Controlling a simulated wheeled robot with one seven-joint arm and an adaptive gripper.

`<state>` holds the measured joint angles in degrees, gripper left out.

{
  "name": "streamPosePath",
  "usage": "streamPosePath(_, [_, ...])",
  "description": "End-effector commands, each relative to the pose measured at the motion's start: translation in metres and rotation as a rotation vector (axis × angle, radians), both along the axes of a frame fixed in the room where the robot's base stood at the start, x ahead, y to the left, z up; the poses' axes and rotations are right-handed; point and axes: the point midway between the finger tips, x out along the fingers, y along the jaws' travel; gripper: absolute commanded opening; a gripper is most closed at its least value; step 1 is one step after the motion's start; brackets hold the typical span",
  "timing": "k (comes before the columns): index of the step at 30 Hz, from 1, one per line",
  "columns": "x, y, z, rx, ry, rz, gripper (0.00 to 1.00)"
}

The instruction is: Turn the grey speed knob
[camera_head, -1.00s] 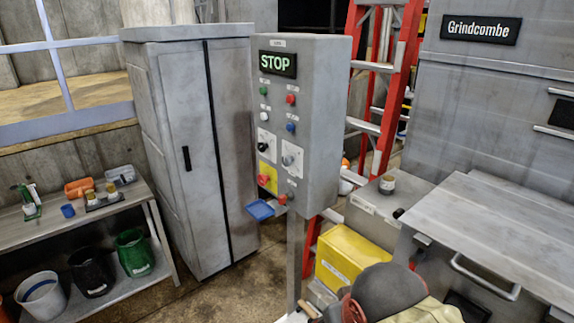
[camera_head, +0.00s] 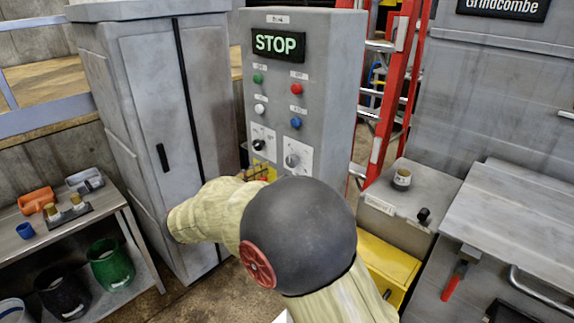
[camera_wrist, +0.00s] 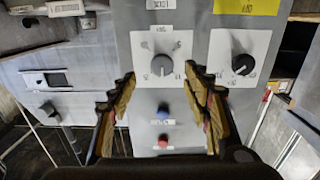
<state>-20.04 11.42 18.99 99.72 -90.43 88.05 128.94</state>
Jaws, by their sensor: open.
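The grey speed knob (camera_head: 292,160) sits on a white plate at the right of the control panel (camera_head: 273,92). In the wrist view, the grey knob (camera_wrist: 162,65) shows a little beyond and between my fingertips. My gripper (camera_wrist: 160,88) is open and empty, with its two fingers left and right of the knob's line. No contact with the knob shows. In the head view my arm covers the lower panel and most of my gripper. A black knob (camera_head: 258,145) on its own plate is left of the grey knob; it also shows at the right in the wrist view (camera_wrist: 243,64).
Above the knobs are green, red, white and blue buttons (camera_head: 296,123) and a lit STOP display (camera_head: 277,43). A grey cabinet (camera_head: 150,130) stands left, a red ladder (camera_head: 392,90) right. A yellow bin (camera_head: 388,262) is below. The wrist picture is upside down.

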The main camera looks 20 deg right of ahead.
Motion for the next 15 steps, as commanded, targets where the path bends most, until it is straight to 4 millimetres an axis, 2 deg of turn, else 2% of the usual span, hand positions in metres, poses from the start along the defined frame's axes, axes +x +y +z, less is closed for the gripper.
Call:
streamPosePath(5, [0.01,-0.009,0.001,-0.009,-0.03,0.007,0.49])
streamPosePath(15, [0.028,-0.056,0.001,-0.008,-0.027,0.006,0.49])
